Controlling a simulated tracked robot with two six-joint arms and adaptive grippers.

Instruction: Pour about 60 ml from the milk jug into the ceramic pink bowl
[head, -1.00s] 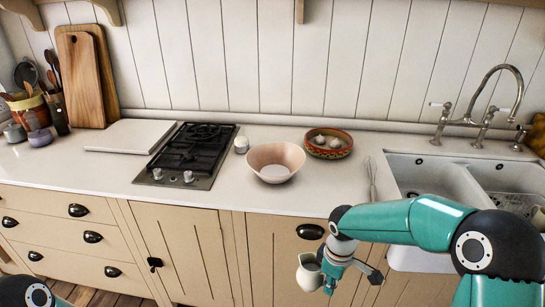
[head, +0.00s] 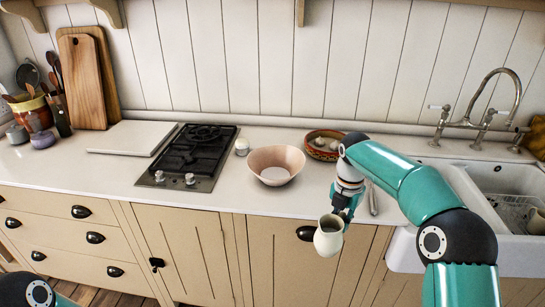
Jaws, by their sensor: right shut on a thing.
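The pink bowl (head: 276,166) stands upright on the white counter, right of the hob; its inside looks pale and I see no milk in it. The cream milk jug (head: 328,240) is in my right gripper (head: 339,212), in front of the counter's front edge and lower right of the bowl. The jug looks roughly upright, its dark opening showing at the top; its contents cannot be made out. My right gripper is shut on the jug. Part of my left arm shows at the bottom left corner, but its gripper is out of view.
A patterned dish (head: 322,147) with pale items stands behind the bowl, partly behind my right arm. The black hob (head: 187,160) is farther left, the sink (head: 493,183) at right. Counter in front of the bowl is clear.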

